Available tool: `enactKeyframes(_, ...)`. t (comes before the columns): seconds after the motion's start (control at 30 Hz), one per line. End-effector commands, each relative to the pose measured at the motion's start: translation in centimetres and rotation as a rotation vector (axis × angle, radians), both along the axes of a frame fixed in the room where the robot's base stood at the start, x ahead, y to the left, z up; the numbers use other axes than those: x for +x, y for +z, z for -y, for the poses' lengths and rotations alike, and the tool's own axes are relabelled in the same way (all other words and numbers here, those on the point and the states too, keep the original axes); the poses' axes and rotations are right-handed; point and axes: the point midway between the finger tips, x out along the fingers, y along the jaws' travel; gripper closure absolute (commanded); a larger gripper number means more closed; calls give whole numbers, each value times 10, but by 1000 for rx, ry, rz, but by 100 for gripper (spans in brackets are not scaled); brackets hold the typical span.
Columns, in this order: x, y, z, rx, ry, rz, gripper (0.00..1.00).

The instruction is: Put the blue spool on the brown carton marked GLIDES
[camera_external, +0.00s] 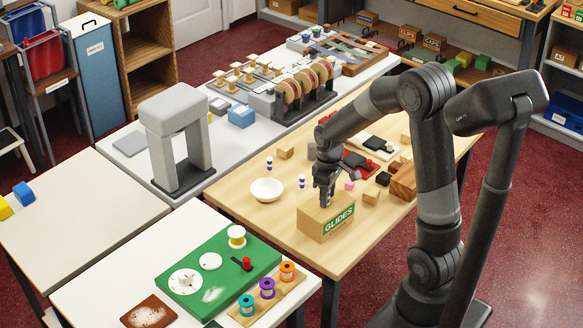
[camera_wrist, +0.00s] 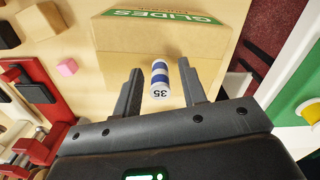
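The brown carton marked GLIDES (camera_external: 312,222) stands on the wooden table; in the wrist view the carton (camera_wrist: 160,40) fills the upper middle, its green label cut by the top edge. My gripper (camera_external: 325,199) is low over the carton's top. In the wrist view my gripper (camera_wrist: 160,82) is open, with a small blue-and-white banded spool marked 35 (camera_wrist: 160,78) between its fingers. Gaps show on both sides of the spool. It appears against the carton; its contact with the top is not clear. In the external view my fingers hide it.
Two similar blue-and-white pieces (camera_external: 302,181) (camera_external: 269,163) stand near a white bowl (camera_external: 266,190). A green board (camera_external: 222,262) and a rack of coloured spools (camera_external: 267,287) are at the front left.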

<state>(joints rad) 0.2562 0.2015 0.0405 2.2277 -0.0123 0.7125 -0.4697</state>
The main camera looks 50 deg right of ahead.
Motion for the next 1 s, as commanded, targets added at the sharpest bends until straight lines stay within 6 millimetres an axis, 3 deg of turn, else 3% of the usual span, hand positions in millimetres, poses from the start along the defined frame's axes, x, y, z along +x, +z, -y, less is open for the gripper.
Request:
enactKeyframes(0.23, 0, 11, 0, 0, 0, 2, 62)
enactKeyframes(0.7, 1, 104, 0, -1, 1, 3, 62)
enactKeyframes(1.0, -7, 132, -6, -6, -10, 23, 62)
